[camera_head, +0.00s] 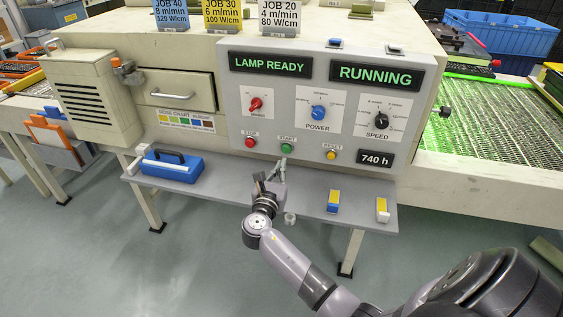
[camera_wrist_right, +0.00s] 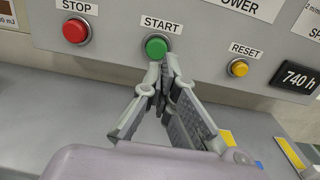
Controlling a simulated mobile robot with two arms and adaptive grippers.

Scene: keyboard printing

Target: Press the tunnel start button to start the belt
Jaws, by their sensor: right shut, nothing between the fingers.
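The green START button (camera_head: 286,148) sits on the grey control panel (camera_head: 300,100) between the red STOP button (camera_head: 250,142) and the yellow RESET button (camera_head: 331,155). In the right wrist view the green START button (camera_wrist_right: 157,47) is just beyond my fingertips. My right gripper (camera_head: 284,166) is shut and empty, with its tips just below the button; in the wrist view its fingertips (camera_wrist_right: 162,68) reach the button's lower edge. I cannot tell whether they touch it. The displays read LAMP READY (camera_head: 270,64) and RUNNING (camera_head: 375,76). My left gripper is not in view.
A grey shelf (camera_head: 225,190) runs below the panel. On it stand a blue case (camera_head: 172,166) at left and two small yellow-topped blocks (camera_head: 334,201) (camera_head: 382,209) at right. A mesh belt (camera_head: 490,120) lit green extends to the right. Three control knobs sit above the buttons.

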